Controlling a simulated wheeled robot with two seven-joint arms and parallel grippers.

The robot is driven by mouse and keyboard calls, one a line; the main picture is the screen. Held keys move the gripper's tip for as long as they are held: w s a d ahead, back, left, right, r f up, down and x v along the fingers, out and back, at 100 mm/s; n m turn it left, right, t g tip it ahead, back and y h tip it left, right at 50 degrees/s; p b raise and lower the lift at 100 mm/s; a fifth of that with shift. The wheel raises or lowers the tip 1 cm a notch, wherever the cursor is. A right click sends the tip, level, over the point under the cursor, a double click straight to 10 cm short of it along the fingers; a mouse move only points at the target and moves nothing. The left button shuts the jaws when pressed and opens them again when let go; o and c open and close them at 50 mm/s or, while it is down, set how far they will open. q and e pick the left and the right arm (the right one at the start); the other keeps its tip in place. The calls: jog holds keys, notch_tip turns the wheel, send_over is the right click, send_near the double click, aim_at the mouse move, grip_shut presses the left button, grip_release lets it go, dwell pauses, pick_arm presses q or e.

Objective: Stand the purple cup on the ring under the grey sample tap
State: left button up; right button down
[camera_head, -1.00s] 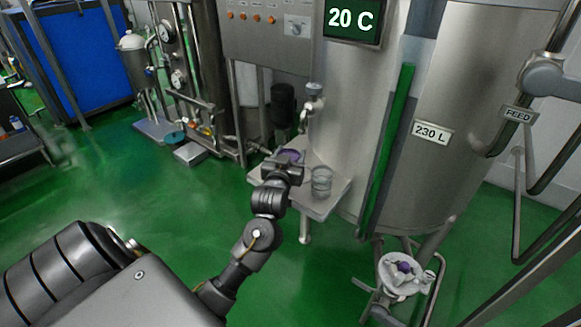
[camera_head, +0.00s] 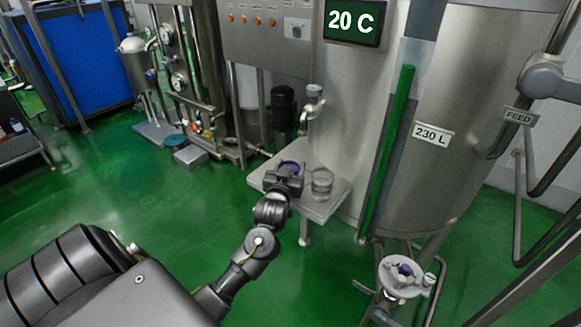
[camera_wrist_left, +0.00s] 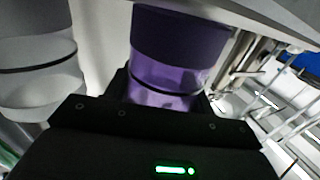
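The purple cup (camera_head: 289,166) is upright at the far end of my left gripper (camera_head: 285,178), over the small steel shelf. In the left wrist view the cup (camera_wrist_left: 175,45) sits between the dark fingers, which close around its sides. The grey sample tap (camera_head: 313,103) is on the tank wall, above and slightly right of the cup. I cannot make out the ring; the gripper and cup cover that part of the shelf. I cannot tell whether the cup's base touches anything. My right gripper is not in view.
A clear cup (camera_head: 322,184) stands on the shelf (camera_head: 322,210) just right of my left gripper; it also shows in the left wrist view (camera_wrist_left: 38,65). A dark cylinder (camera_head: 283,104) is behind, left of the tap. A small white round stand (camera_head: 397,290) is at lower right.

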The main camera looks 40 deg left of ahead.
pick_arm(q)
jog(key=o, duration=0.4)
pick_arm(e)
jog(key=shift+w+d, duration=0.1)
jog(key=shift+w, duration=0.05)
pick_arm(q)
jog(key=shift+r, duration=0.2)
jog(key=v, duration=1.2)
jog(key=shift+o, duration=0.4)
jog(key=shift+d+f+p+x, duration=0.1)
jog(key=shift+f+p+x, duration=0.1)
jog(key=shift+p+x, duration=0.75)
jog(key=shift+d+f+p+x, duration=0.1)
jog(key=shift+f+p+x, duration=0.1)
jog(key=shift+p+x, duration=0.75)
jog(key=shift+f+p+x, duration=0.2)
jog(key=shift+p+x, duration=0.5)
jog(key=shift+p, duration=0.5)
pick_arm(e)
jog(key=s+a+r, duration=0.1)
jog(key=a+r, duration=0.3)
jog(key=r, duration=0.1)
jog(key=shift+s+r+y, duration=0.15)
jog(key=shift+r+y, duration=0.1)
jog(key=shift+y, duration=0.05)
